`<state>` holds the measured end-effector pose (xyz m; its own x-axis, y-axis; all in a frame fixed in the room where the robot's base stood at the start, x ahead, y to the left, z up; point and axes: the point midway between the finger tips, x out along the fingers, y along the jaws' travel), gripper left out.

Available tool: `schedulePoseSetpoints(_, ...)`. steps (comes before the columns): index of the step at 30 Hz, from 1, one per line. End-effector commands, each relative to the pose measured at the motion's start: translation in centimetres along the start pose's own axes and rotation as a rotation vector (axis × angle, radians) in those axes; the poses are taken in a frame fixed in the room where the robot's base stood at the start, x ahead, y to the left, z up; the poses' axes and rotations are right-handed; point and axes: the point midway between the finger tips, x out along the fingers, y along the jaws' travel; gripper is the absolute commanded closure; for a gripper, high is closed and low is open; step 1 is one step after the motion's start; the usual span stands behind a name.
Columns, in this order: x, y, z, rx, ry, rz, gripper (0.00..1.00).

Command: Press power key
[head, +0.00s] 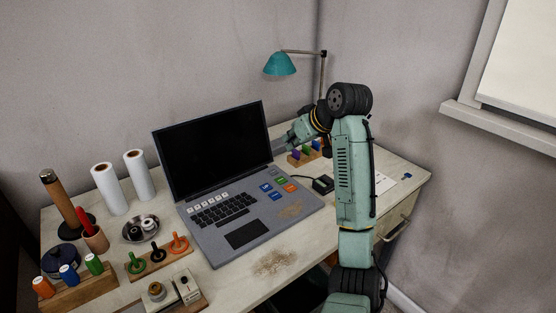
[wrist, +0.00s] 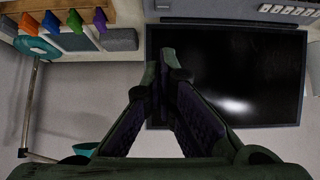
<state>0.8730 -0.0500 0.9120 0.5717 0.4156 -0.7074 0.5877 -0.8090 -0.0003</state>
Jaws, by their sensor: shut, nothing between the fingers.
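A grey laptop (head: 205,235) stands open on the desk with a dark screen (head: 215,150). It has a black keyboard (head: 222,210), a row of white keys and several larger colored keys at its right: blue (head: 265,187), green (head: 281,181) and orange (head: 290,188). Their labels are too small to read, so I cannot tell which is the power key. My gripper (head: 284,141) is beside the screen's right edge, above the desk and apart from the keys. In the wrist view my gripper (wrist: 166,68) is shut and empty, with the dark screen (wrist: 235,75) behind it.
A teal lamp (head: 280,65) stands behind. Space above the keys looks clear.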

Motion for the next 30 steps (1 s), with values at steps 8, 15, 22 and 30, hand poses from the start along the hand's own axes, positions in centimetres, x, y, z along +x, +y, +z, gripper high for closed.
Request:
schedulePoseSetpoints(8,3.5,-0.1,-0.1,0.002,-0.004,-0.003,1.0)
schedulePoseSetpoints(15,8.7,-0.1,-0.1,0.002,-0.003,-0.003,1.0)
schedulePoseSetpoints(22,11.7,0.0,1.7,0.003,-0.001,-0.001,1.0)
schedulePoseSetpoints(30,12.8,0.0,2.8,0.0,0.0,0.0,1.0)
